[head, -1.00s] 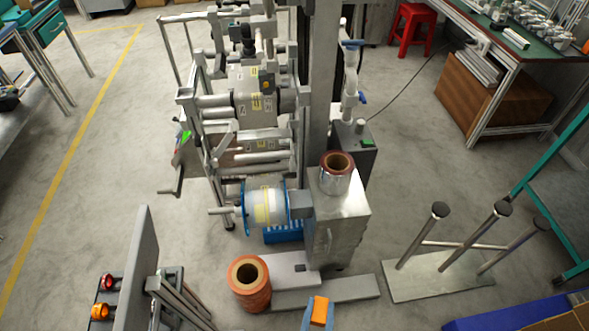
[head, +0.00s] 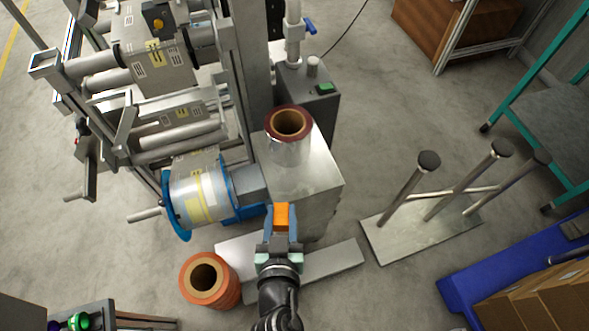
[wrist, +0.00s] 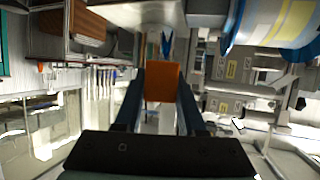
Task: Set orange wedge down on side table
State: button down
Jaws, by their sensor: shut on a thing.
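The orange wedge (head: 281,216) is held between the blue fingers of my gripper (head: 282,212), in the lower middle of the head view. In the wrist view the orange wedge (wrist: 162,82) fills the gap between both fingers. My gripper appears just in front of the metal cabinet (head: 300,178), whose flat top carries a film reel; the exact gap between them cannot be told. A teal-framed table (head: 552,130) stands at the right edge. I cannot tell which surface is the side table.
A silver film reel (head: 289,150) stands on the cabinet top. Orange reels (head: 208,292) are stacked on the floor at lower left. The printing machine (head: 150,110) fills the left.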

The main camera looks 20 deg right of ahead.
jog(key=shift+w+d+f+m+h+b, duration=0.1)
jog(key=shift+d+f+m+h+b, duration=0.15)
jog(key=shift+f+b, duration=0.35)
jog(key=shift+w+d+f+m+h+b, duration=0.15)
jog(key=shift+d+f+b, duration=0.15)
jog(key=shift+f+b, duration=0.25)
jog(key=shift+w+d, duration=0.1)
jog(key=b, duration=0.1)
send_over(291, 191)
notch_tip(291, 191, down, 5)
jog(key=shift+f, duration=0.15)
jog(key=shift+w+d+f+b, duration=0.25)
jog(key=shift+w+f+b, duration=0.05)
jog(key=shift+w+f, duration=0.35)
jog(key=shift+w+d+f+b, duration=0.25)
jog(key=shift+w+f, duration=0.25)
jog(key=shift+w, duration=0.25)
jog(key=c, duration=0.5)
grip_release()
jog(key=shift+s, duration=0.1)
